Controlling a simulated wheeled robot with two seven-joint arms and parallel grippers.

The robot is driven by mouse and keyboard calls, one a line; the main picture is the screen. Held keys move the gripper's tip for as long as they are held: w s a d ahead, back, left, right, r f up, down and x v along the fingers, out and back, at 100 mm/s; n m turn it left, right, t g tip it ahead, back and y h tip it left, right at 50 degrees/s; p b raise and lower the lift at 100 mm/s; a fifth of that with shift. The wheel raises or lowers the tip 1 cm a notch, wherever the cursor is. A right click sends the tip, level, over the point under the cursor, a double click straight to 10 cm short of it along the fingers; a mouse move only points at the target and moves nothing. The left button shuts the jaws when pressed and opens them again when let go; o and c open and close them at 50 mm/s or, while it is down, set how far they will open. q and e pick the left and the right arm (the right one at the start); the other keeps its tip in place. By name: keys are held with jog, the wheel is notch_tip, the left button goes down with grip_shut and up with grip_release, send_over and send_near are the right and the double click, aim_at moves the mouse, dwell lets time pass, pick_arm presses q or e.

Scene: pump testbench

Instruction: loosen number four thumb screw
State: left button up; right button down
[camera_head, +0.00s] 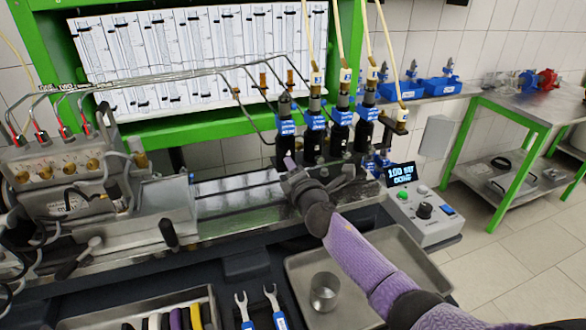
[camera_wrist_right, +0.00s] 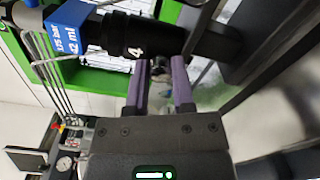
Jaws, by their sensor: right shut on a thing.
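In the right wrist view, a black cylinder (camera_wrist_right: 138,38) bears a white "4" and a blue label. My right gripper (camera_wrist_right: 160,72) has two purple fingers, closed on a small dark thumb screw (camera_wrist_right: 159,67) at the cylinder's side. The fingers hide most of the screw. In the head view, my right gripper (camera_head: 289,163) is at the leftmost of several black cylinders with blue labels (camera_head: 286,128); the screw itself is hidden there. My left gripper is in neither view.
The other black cylinders (camera_head: 340,135) stand close on the right. A control box (camera_head: 424,212) with a lit display is right of my arm. A metal tray (camera_head: 300,265) holding a metal cup (camera_head: 324,291) lies below. Two blue-handled wrenches (camera_head: 274,305) are at the front.

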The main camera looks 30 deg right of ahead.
jog(key=shift+n, duration=0.3)
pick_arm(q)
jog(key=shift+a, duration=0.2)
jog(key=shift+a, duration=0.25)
pick_arm(e)
jog(key=shift+c, duration=2.3)
grip_release()
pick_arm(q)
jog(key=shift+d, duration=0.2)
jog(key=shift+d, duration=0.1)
